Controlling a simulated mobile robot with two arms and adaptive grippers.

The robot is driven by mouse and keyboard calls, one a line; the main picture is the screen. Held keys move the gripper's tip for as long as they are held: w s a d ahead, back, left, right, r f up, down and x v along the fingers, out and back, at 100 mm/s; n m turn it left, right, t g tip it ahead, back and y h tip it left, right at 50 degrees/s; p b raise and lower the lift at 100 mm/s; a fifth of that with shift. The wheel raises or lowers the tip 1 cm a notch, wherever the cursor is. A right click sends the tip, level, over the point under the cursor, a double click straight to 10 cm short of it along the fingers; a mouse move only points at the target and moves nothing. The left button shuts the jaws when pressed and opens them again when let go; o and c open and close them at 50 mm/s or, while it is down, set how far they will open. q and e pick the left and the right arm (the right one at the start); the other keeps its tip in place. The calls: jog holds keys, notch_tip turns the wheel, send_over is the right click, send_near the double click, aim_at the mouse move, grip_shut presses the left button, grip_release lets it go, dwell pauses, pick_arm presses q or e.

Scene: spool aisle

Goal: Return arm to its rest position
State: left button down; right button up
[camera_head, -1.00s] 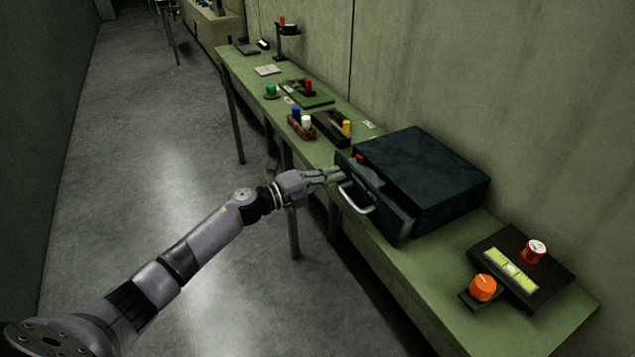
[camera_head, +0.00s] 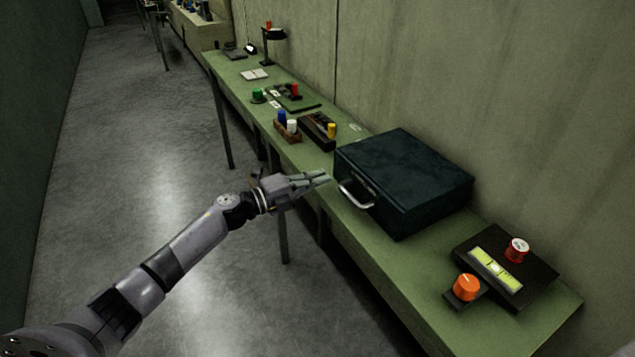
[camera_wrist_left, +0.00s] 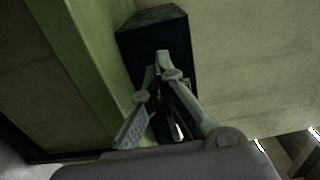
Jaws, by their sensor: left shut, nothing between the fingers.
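My left gripper (camera_head: 322,178) is shut and empty in the head view. The drawer looks shut. In the left wrist view, the gripper fingers (camera_wrist_left: 163,62) converge in front of the dark box (camera_wrist_left: 150,24), which stands on the green bench. I cannot tell from the views how wide the gap between the fingers and the box is. My right gripper does not show.
The green bench (camera_head: 350,235) runs along the wall. Several coloured spools stand farther back. The floor (camera_head: 140,170) left of the bench is clear.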

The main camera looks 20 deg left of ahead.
pick_arm(q)
jog(key=v, duration=1)
jog(key=s+a+f+n+g+y+p, duration=0.1)
jog(key=s+a+f+n+y, duration=0.25)
jog(key=f, duration=0.75)
jog(key=s+f+n+g+y+p, duration=0.1)
jog(key=s+f+n+y, duration=0.25)
jog(key=f+n, duration=0.55)
jog(key=s+a+f+n+y+p, duration=0.1)
jog(key=s+f+n+y, duration=0.25)
jog(key=f, duration=0.95)
jog(key=s+d+f+n+g, duration=0.2)
jog(key=s+f+g, duration=0.1)
jog(key=s+f, duration=0.55)
jog(key=s+d+f+n+g, duration=0.25)
jog(key=s+f, duration=0.35)
jog(key=s, duration=0.6)
jog(key=s+d+f+n+g, duration=0.1)
jog(key=s+d, duration=0.3)
jog(key=s, duration=0.5)
jog(key=s+d+f+n+g+p, duration=0.1)
jog(key=s+d+f+g, duration=0.3)
jog(key=s, duration=0.6)
jog(key=shift+d+f+n+g, duration=0.2)
jog(key=shift+f+n+g, duration=0.1)
jog(key=shift+n+g, duration=0.05)
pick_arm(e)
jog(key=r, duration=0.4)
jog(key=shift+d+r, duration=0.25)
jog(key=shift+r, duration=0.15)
